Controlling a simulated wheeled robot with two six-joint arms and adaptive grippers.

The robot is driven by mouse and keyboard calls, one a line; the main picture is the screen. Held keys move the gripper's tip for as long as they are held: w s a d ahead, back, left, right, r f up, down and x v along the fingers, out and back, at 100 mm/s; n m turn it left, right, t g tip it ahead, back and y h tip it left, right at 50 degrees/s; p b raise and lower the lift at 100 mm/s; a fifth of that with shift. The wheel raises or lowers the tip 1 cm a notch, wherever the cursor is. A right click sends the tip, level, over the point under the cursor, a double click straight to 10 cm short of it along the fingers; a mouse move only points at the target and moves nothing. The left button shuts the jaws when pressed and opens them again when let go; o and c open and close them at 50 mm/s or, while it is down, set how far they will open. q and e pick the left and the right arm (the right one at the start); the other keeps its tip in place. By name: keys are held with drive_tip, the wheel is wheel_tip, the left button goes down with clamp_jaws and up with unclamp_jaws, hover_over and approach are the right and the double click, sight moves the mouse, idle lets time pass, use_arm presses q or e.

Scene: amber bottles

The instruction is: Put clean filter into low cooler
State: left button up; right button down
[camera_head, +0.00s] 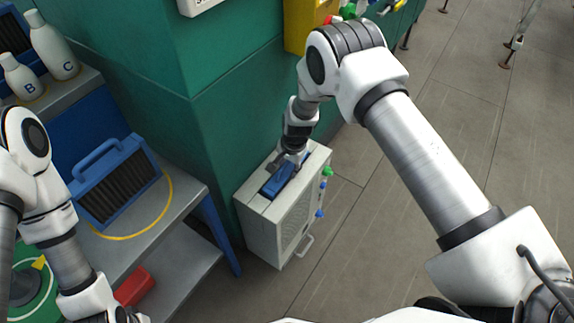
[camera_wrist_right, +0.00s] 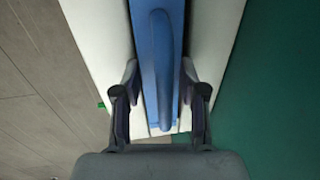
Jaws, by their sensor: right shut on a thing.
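The low cooler (camera_head: 297,223) is a pale box on the floor against the green wall. A blue filter (camera_head: 279,178) sits in the slot in its top; only its blue upper part and handle show, its pleats are hidden. My right gripper (camera_head: 290,160) reaches down to it and is shut on it. In the right wrist view, the fingers of my right gripper (camera_wrist_right: 161,105) stand on both sides of the blue filter (camera_wrist_right: 158,60), between the cooler's pale top panels (camera_wrist_right: 99,42). A second blue-framed filter (camera_head: 118,190) with dark pleats stands on the grey table. My left gripper is outside the picture.
The grey table (camera_head: 187,205) has a yellow ring (camera_head: 160,214) around the second filter. White bottles (camera_head: 52,48) stand on a shelf at upper left. A red object (camera_head: 134,287) lies below the table. Open floor (camera_head: 385,240) is right of the cooler.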

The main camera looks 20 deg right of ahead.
drive_tip(key=shift+s+f, duration=0.4)
drive_tip(key=shift+f, duration=0.05)
drive_tip(key=c, duration=0.6)
unclamp_jaws()
drive_tip(key=shift+d, duration=0.1)
drive_tip(key=shift+o, duration=0.2)
drive_tip(key=shift+w, duration=0.15)
drive_tip(key=shift+r, duration=0.15)
